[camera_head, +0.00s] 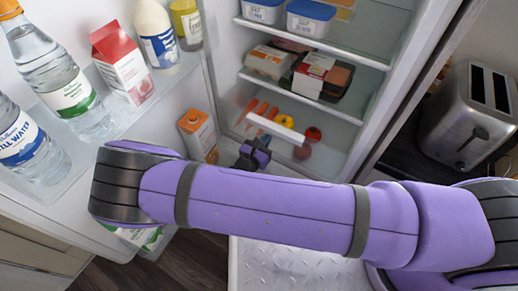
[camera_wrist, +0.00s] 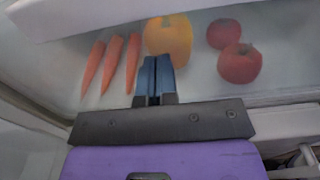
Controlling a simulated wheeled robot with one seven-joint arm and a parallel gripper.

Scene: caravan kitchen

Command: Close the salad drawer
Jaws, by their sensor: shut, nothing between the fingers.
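The salad drawer (camera_head: 275,128) is at the bottom of the open fridge, a clear bin with a white strip along its front. It holds carrots (camera_wrist: 110,62), a yellow pepper (camera_wrist: 168,38) and two red tomatoes (camera_wrist: 239,63). The white strip also crosses the top of the wrist view (camera_wrist: 90,14). How far the drawer stands out is hard to tell. My gripper (camera_head: 255,153) is just in front of the drawer, below the strip. In the wrist view its shut, empty fingertips (camera_wrist: 156,78) point towards the pepper. Whether they touch the drawer front I cannot tell.
The fridge door at left stands open with water bottles (camera_head: 68,90), a red and white carton (camera_head: 122,65), a milk bottle (camera_head: 157,35) and an orange-capped carton (camera_head: 198,135). Shelves (camera_head: 320,100) above the drawer hold food packs. A toaster (camera_head: 470,115) stands at right.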

